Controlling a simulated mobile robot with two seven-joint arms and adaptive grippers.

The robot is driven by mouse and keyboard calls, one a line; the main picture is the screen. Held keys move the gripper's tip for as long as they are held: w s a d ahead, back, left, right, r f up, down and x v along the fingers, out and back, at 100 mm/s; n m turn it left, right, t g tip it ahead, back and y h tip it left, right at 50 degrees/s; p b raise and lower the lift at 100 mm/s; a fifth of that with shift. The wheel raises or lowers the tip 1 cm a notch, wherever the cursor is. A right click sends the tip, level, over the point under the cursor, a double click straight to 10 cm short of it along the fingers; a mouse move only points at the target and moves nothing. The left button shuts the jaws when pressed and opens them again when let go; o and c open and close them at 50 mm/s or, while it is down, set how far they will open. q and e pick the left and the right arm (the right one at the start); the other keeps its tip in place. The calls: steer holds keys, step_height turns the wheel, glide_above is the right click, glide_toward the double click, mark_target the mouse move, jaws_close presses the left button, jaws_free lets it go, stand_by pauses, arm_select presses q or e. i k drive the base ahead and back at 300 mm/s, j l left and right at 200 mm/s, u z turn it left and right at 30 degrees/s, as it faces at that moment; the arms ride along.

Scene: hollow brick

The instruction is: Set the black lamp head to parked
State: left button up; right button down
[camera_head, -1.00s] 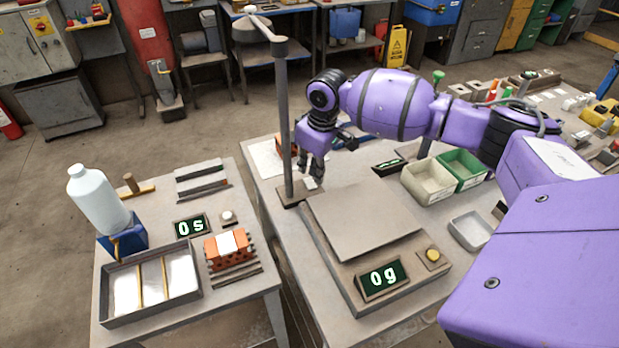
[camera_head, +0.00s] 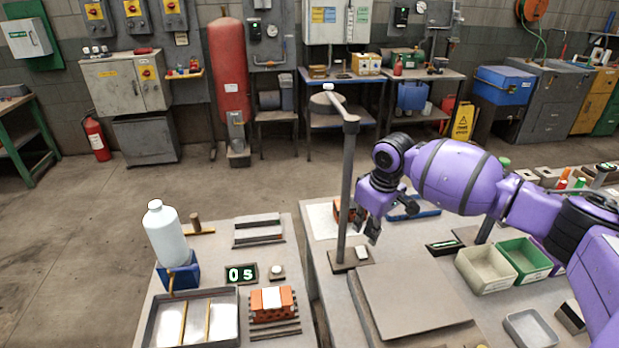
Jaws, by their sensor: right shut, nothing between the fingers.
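A pale lever-like piece (camera_head: 328,87) shows above the head. The post stands on a flat base (camera_head: 342,262) on the right-hand table, with a small white block (camera_head: 361,253) on that base. My right gripper (camera_head: 373,234) points down just right of the post, low over the base and well below the lamp head. It is shut and empty. Whether it touches the post or block I cannot tell. My left gripper is not in view.
A flat scale plate (camera_head: 410,297) lies in front of the post. White (camera_head: 487,268) and green (camera_head: 524,257) bins stand at right. The left table holds a white bottle (camera_head: 167,235), a shallow tray (camera_head: 152,322) and an orange brick (camera_head: 272,306). Floor shows behind the tables.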

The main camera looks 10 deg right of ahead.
mark_target(328, 103)
steer(key=k+j, duration=0.65)
steer(key=k, duration=0.25)
